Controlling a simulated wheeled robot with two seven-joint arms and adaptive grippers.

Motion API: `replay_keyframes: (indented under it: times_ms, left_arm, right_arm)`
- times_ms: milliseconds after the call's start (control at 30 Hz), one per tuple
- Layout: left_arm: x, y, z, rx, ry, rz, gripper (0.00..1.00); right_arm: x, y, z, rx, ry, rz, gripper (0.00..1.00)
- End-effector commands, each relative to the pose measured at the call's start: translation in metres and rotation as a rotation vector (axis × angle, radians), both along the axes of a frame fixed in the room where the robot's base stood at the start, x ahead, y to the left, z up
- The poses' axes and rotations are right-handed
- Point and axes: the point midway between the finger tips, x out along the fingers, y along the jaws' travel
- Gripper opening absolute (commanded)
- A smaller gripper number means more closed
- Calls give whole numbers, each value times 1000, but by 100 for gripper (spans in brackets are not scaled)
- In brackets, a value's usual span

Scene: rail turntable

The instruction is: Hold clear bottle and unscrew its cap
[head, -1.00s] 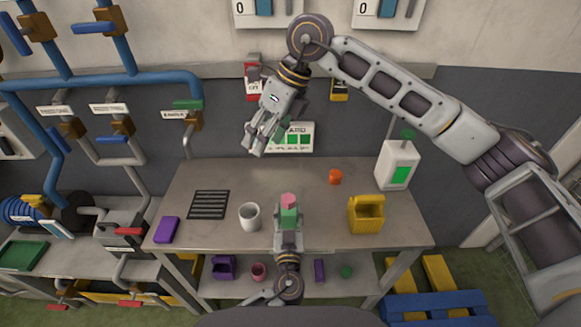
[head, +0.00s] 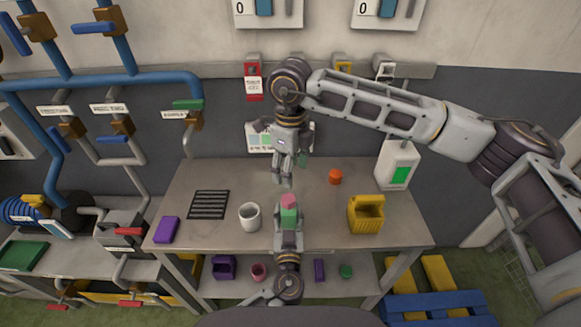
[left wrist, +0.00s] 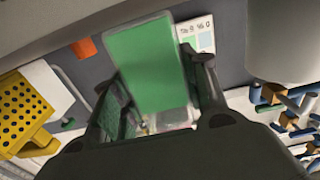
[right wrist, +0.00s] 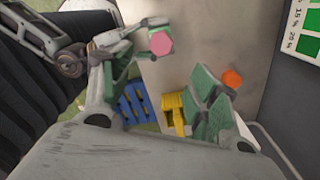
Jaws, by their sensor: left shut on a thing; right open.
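The clear bottle (head: 289,217) has a green label and a pink cap (head: 289,200). It stands upright in my left gripper (head: 288,232), which is shut on it at the front middle of the table. In the left wrist view the green label (left wrist: 155,70) fills the space between the fingers. My right gripper (head: 283,180) is open and empty, pointing down behind and above the cap, apart from it. In the right wrist view the pink cap (right wrist: 161,43) shows near the top, beyond the open right fingers (right wrist: 163,95), not between them.
On the table (head: 320,225) are a white mug (head: 250,217), a purple box (head: 166,230), a black grille (head: 208,204), an orange piece (head: 335,177), a yellow holder (head: 366,217) and a white canister (head: 392,160) with a green label. The wall is close behind.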

Motion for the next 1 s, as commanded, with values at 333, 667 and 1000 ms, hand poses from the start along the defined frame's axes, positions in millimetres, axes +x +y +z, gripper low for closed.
replay_keyframes:
  times_ms: [333, 667, 1000]
  left_arm:
    - [0, 0, 0, 0, -1, 0, 1]
    - [0, 0, 0, 0, -1, 0, 1]
    - [0, 0, 0, 0, -1, 0, 1]
  right_arm:
    - [0, 0, -10, 0, 1, 0, 61]
    - [0, 0, -44, 0, 1, -1, 61]
    - [0, 0, -85, 1, 3, 0, 61]
